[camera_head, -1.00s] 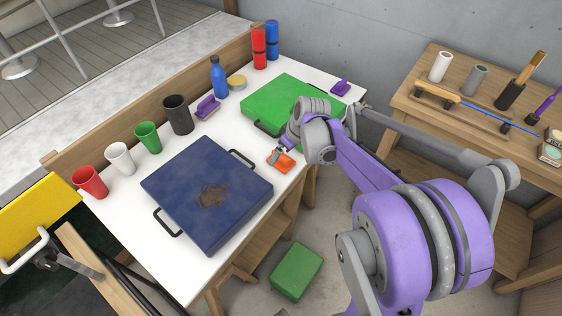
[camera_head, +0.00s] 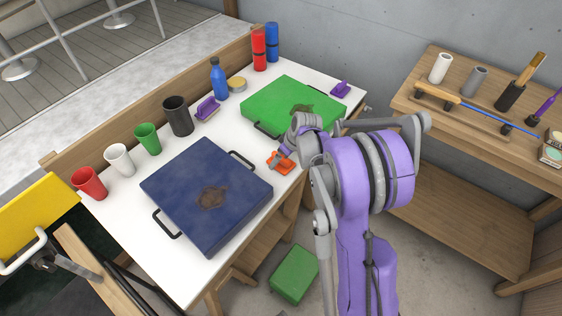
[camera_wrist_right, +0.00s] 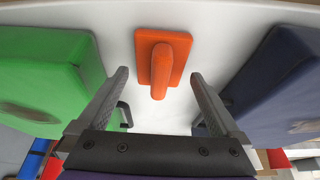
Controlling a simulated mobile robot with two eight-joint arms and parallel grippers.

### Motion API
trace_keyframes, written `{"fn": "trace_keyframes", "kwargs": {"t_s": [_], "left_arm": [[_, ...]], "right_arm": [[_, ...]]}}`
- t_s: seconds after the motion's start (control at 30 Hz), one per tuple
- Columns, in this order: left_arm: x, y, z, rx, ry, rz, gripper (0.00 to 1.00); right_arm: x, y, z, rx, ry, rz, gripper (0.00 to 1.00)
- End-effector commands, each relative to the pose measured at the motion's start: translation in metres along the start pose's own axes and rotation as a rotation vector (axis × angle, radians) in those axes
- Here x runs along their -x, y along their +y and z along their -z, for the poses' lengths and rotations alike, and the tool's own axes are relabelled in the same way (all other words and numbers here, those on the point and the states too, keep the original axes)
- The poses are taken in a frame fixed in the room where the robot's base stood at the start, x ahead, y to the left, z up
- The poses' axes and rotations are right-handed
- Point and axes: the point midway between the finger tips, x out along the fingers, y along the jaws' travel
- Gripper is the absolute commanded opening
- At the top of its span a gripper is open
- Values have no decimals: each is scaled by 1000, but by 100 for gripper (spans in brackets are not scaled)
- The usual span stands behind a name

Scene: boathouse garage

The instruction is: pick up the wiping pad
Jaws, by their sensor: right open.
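An orange wiping pad (camera_head: 281,162) with a raised handle lies on the white table, near its front edge between the blue and green cases. It also shows in the right wrist view (camera_wrist_right: 163,58), with the handle end pointing toward my gripper. My right gripper (camera_wrist_right: 158,78) is open and empty, its two fingers spread to either side of the handle end. I cannot tell the height gap. In the head view my right wrist partly hides the pad. Two similar purple pads lie on the table, one at the back (camera_head: 207,107) and one at the far right (camera_head: 340,89). My left gripper is not in view.
The dark blue case (camera_head: 190,180) and the green case (camera_head: 283,95) flank the pad closely. Several cups, a blue bottle (camera_head: 218,78) and two cylinders stand along the back. A green box (camera_head: 294,274) is on the floor. A wooden bench (camera_head: 460,115) stands right.

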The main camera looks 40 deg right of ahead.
Motion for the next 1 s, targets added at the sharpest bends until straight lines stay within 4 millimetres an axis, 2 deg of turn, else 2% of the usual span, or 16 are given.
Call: {"fn": "trace_keyframes", "kwargs": {"t_s": [0.1, 0.37, 0.77, 0.8, 1.0], "left_arm": [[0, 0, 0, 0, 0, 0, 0], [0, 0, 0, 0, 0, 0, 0], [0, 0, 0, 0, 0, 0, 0], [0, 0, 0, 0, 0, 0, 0], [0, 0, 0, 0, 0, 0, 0]], "right_arm": [[-13, 0, 0, 1, 0, 0, 100], [-15, 0, 0, 0, 0, 0, 100], [-14, 0, 0, 0, 0, 0, 28], [-14, 0, 0, 0, 0, 0, 25], [-14, 0, 0, 0, 0, 0, 25]]}}
